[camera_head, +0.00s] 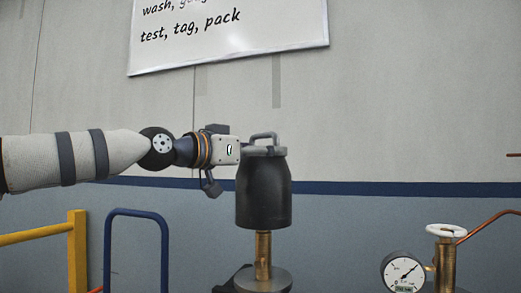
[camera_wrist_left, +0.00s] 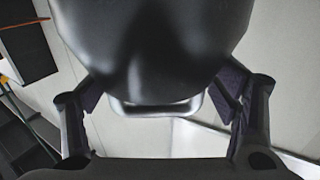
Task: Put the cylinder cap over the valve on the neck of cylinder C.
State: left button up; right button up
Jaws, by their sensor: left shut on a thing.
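The cylinder cap (camera_head: 263,190) is a black, roughly bell-shaped cover with a grey top and a loop handle. It looks upright in the head view. My left gripper (camera_head: 243,151) is shut on the cap at its top, coming in from the left. In the left wrist view the dark cap (camera_wrist_left: 150,50) fills the upper middle, with its handle between my fingers. A brass valve stem (camera_head: 263,248) shows directly below the cap's lower rim, above a grey round collar (camera_head: 264,279). The valve's upper part is hidden by the cap. No letter C is visible. My right gripper is not in view.
At the right stands another brass valve (camera_head: 445,262) with a white handwheel, a round pressure gauge (camera_head: 403,272) and a copper pipe. A blue tubular rail (camera_head: 136,213) and a yellow rail (camera_head: 77,250) are at lower left. A whiteboard (camera_head: 230,30) hangs behind.

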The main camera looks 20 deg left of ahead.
aim_at(240, 210)
pick_arm(q)
jog(key=shift+f, duration=5.55)
jog(key=o, duration=1.8)
jog(key=shift+o, duration=0.7)
jog(key=shift+f, duration=0.1)
jog(key=shift+f, duration=0.1)
jog(key=v, duration=0.7)
jog(key=shift+s+a, duration=0.15)
jog(key=shift+s, duration=0.1)
